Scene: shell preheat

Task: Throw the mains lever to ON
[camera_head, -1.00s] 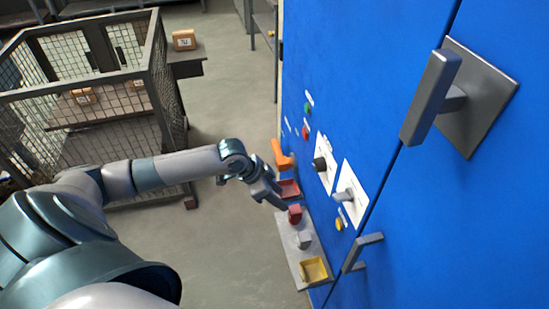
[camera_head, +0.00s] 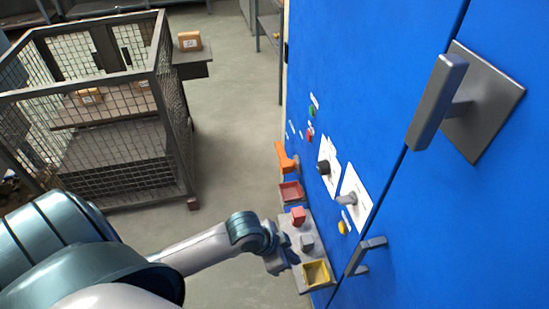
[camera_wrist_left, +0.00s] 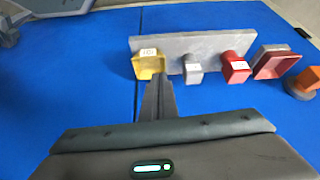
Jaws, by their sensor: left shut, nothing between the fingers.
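An orange lever (camera_head: 284,157) sticks out from the blue cabinet front (camera_head: 345,85), above the small trays. It also shows at the right edge of the left wrist view (camera_wrist_left: 304,82). I cannot read any ON marking. My left gripper (camera_head: 284,266) is shut and empty, near the grey ledge and well below the orange lever. Its closed fingers (camera_wrist_left: 158,98) point toward the ledge in the left wrist view. My right gripper is not in view.
A grey ledge (camera_head: 291,254) carries a red block (camera_head: 298,216), a grey block (camera_head: 306,243) and a yellow tray (camera_head: 316,273). A red tray (camera_head: 291,192) is above it. Door handles (camera_head: 436,100) stick out at right. A mesh cage (camera_head: 120,175) stands left; floor between is clear.

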